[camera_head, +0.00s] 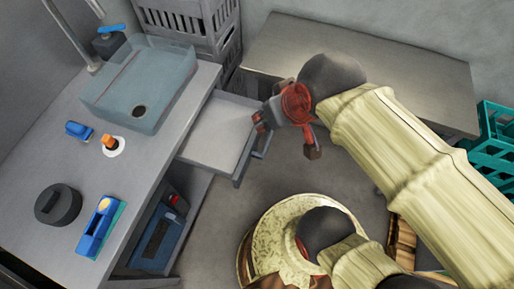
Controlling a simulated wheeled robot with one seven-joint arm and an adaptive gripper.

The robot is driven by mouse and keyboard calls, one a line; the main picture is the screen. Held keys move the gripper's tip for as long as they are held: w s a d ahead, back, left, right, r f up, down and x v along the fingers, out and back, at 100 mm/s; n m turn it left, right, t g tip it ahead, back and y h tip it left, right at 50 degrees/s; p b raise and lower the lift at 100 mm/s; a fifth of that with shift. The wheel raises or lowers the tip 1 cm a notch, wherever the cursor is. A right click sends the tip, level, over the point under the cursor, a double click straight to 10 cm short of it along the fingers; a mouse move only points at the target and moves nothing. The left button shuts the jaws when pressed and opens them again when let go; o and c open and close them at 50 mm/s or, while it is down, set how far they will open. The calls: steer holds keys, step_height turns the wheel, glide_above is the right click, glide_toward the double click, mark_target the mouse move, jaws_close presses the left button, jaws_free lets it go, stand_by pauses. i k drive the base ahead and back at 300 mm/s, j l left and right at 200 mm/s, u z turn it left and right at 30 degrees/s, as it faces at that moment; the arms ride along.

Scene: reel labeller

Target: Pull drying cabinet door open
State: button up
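No closed door clearly recognisable as the drying cabinet's shows. Under the grey bench (160,130), a drawer (218,135) stands pulled out, empty, with a handle on its front. Below it, an open lower compartment shows a blue object (158,238) with a dark panel and a red part beside it. My red gripper (286,138) is just right of the drawer's front, close to its handle. Its two fingers are spread apart with nothing visible between them. Whether a finger touches the drawer or its handle cannot be told.
The bench carries a sink (165,75), a dark round lidded thing (58,204), a blue tool (98,228) and an orange-topped piece (110,143). Grey crates (195,22) stand behind, a low table (400,62) behind my arm, green crates (490,130) right.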

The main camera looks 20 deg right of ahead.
mark_target(155, 249)
steer(key=u, duration=1.9)
steer(key=l+z, duration=0.1)
steer(key=l, duration=0.7)
steer(key=l+z, duration=0.15)
steer(key=l, duration=0.65)
steer(key=i, duration=0.05)
